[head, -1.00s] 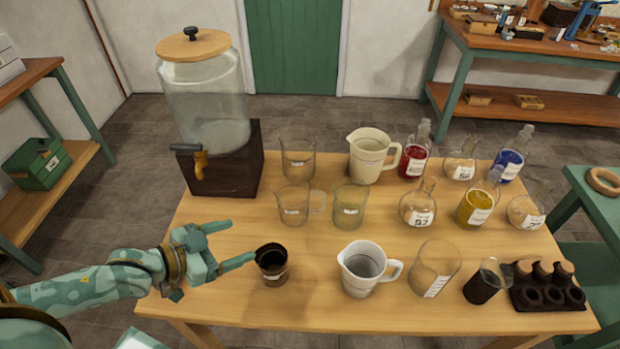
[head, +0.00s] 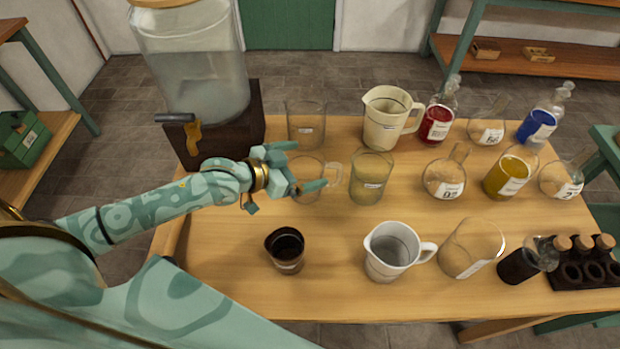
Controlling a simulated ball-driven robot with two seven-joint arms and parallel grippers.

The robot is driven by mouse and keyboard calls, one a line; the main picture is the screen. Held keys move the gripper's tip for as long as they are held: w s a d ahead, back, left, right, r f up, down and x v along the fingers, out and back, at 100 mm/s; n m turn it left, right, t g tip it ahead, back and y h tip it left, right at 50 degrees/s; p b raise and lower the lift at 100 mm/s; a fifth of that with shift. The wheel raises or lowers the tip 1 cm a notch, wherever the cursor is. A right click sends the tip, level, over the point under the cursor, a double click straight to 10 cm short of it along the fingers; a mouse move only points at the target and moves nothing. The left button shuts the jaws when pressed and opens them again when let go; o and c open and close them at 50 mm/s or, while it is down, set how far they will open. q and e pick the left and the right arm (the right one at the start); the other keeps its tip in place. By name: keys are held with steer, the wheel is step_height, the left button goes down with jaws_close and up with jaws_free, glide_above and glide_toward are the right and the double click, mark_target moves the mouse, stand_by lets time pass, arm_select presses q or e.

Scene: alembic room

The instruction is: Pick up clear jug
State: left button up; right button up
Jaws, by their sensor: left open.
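The clear jug (head: 309,171) is a see-through glass vessel with a handle on its right. It stands upright on the wooden table (head: 225,262), left of the middle of the head view. My left gripper (head: 311,164) is open, with its fingers pointing right, and overlaps the jug's left side in the picture. One finger shows near the jug's rim and the other in front of its body. Part of the jug is hidden by the fingers. I cannot tell whether they touch it. My right gripper is not in view.
A clear beaker (head: 306,122) stands behind the jug and a greenish beaker (head: 371,180) to its right. A dark cup (head: 286,250) and a white jug (head: 390,252) stand in front. A large dispenser (head: 205,75) stands at the back left.

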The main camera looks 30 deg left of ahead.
arm_select(q)
steer(key=shift+x, duration=0.8)
steer(key=shift+s+r, duration=0.1)
steer(key=shift+s, duration=0.05)
steer(key=c, duration=1)
steer(key=shift+c, duration=0.8)
steer(key=shift+r, duration=0.1)
